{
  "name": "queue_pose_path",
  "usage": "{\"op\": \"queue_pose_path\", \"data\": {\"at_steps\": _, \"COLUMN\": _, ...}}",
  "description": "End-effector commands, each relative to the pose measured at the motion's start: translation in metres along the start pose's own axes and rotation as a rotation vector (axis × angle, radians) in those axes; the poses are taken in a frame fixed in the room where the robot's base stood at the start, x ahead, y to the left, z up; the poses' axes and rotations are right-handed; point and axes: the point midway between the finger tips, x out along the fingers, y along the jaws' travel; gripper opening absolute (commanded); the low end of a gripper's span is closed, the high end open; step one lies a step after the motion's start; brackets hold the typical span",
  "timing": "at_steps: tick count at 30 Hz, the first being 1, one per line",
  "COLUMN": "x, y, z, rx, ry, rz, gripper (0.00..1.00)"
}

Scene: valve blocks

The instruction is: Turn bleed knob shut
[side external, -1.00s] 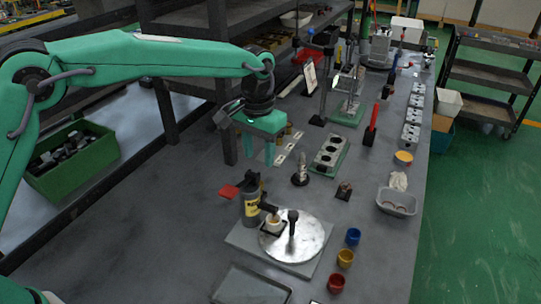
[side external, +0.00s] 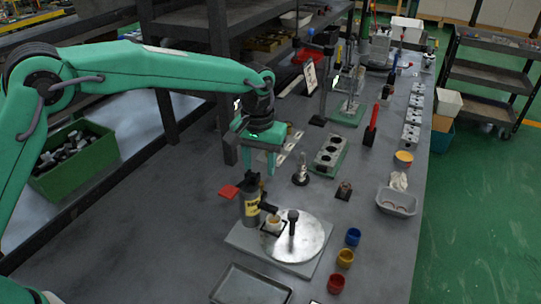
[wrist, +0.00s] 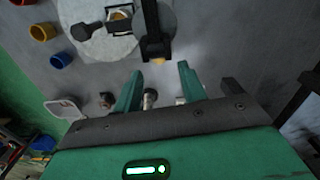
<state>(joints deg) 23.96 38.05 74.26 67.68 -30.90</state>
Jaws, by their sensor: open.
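My gripper (side external: 259,170) points down with its two green fingers apart and nothing between them. It hangs above and behind a grey upright fixture with a yellow label (side external: 252,208) and a black top. The fixture also shows in the wrist view (wrist: 155,47), just beyond the fingertips of my gripper (wrist: 157,75). It stands beside a round metal plate (side external: 312,238) on a grey base. A black handle (side external: 292,225) rises from the plate. A small red piece (side external: 229,192) shows left of the fixture. I cannot tell which part is the bleed knob.
A block with several holes (side external: 331,153) and a small metal post (side external: 300,174) stand to the right of my gripper. Blue (side external: 353,236), yellow (side external: 345,258) and red (side external: 336,283) cups line the front right. An empty tray (side external: 252,285) lies in front.

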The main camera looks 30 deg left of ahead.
Motion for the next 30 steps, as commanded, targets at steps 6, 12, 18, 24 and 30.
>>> {"op": "queue_pose_path", "data": {"at_steps": 6, "x": 0.028, "y": 0.0, "z": 0.0, "rx": 0.001, "ry": -0.002, "rz": -0.001, "gripper": 0.41}}
{"op": "queue_pose_path", "data": {"at_steps": 12, "x": 0.042, "y": 0.0, "z": 0.0, "rx": 0.001, "ry": -0.001, "rz": -0.001, "gripper": 0.41}}
{"op": "queue_pose_path", "data": {"at_steps": 18, "x": 0.045, "y": 0.0, "z": 0.0, "rx": 0.001, "ry": -0.001, "rz": 0.0, "gripper": 0.41}}
{"op": "queue_pose_path", "data": {"at_steps": 24, "x": 0.045, "y": 0.0, "z": 0.0, "rx": 0.001, "ry": 0.0, "rz": 0.0, "gripper": 0.31}}
{"op": "queue_pose_path", "data": {"at_steps": 30, "x": 0.044, "y": 0.0, "z": 0.0, "rx": 0.001, "ry": 0.0, "rz": 0.0, "gripper": 0.0}}
